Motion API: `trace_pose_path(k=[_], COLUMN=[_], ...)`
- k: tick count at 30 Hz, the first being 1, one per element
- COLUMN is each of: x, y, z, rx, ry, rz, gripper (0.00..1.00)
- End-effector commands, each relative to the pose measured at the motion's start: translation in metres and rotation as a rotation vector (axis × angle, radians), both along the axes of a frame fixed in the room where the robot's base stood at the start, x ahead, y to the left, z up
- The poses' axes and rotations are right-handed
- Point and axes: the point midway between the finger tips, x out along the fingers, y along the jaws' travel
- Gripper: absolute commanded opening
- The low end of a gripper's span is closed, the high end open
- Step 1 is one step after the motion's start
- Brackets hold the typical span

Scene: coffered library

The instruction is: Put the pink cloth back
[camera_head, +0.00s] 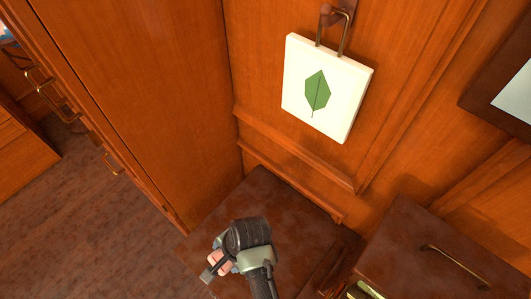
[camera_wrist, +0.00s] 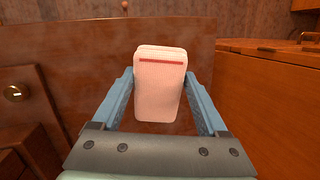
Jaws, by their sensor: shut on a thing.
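The pink cloth (camera_wrist: 160,90) is a folded pale pink pad with a red stripe near its top edge, upright between the two blue fingers in the wrist view. My gripper (camera_wrist: 158,78) is shut on it, one finger at each side. In the head view my gripper (camera_head: 218,259) is at the bottom centre, and a small bit of the pink cloth (camera_head: 225,266) shows between its fingers. The rest of the cloth is hidden there by my wrist. I cannot tell how high it is above the brown surface.
A dark reddish-brown top (camera_head: 285,205) lies below and behind my gripper. A tall wooden cabinet (camera_head: 140,90) stands left. A leaf picture (camera_head: 325,88) hangs on the panelled wall. A brown front with a brass handle (camera_head: 455,267) is at right. A brass knob (camera_wrist: 15,93) shows in the wrist view.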

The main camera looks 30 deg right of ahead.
Motion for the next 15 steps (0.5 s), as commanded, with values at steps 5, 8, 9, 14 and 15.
trace_pose_path(k=[5, 8, 9, 14, 15], x=[-0.054, -0.07, -0.074, -0.079, -0.078], y=[-0.042, -0.053, -0.054, -0.057, -0.057], z=[0.005, 0.009, 0.008, -0.015, -0.022], rx=[-0.194, -0.239, -0.248, -0.259, -0.258], ry=[0.131, 0.158, 0.164, 0.174, 0.173], rz=[0.097, 0.109, 0.111, 0.115, 0.114], gripper=[0.32, 0.32, 0.32, 0.32, 0.32])
